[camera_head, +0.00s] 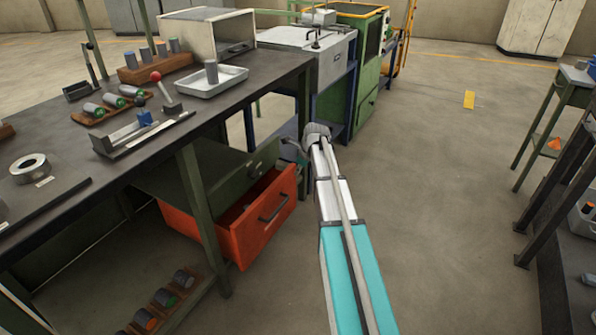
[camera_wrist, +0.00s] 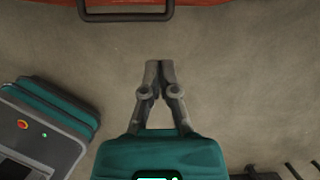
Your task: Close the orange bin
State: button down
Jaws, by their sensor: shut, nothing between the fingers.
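The orange bin (camera_head: 247,232) is a drawer under the workbench, pulled out towards the aisle, with a dark bar handle (camera_head: 273,208) on its front. In the wrist view, a strip of the orange bin (camera_wrist: 225,2) and its handle (camera_wrist: 125,16) show at the top edge. My gripper (camera_wrist: 159,66) is shut and empty, its fingertips pointing towards the bin side with bare floor behind them. A gap shows between the fingertips and the handle. In the head view my arm reaches to the right of the bin, and the fingertips cannot be made out clearly.
A green drawer front (camera_head: 264,158) sits just above and behind the orange bin. The workbench (camera_head: 120,165) carries a white tray (camera_head: 212,82) and several parts. A lower shelf (camera_head: 172,308) holds several cylinders. The floor (camera_head: 440,210) right of my arm is clear.

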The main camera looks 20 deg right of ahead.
jog(key=s+a+n+g+h, duration=0.1)
jog(key=s+a+n, duration=1)
jog(key=s+n, duration=0.2)
jog(key=s+a+f+n+g+h, duration=0.1)
jog(key=s+a+n+g, duration=0.1)
jog(key=s+a+n, duration=0.9)
jog(key=s+n, duration=0.3)
jog(key=n, duration=0.1)
jog(key=shift+s+f+h, duration=0.15)
jog(key=shift+h, duration=0.15)
jog(key=shift+a, duration=0.1)
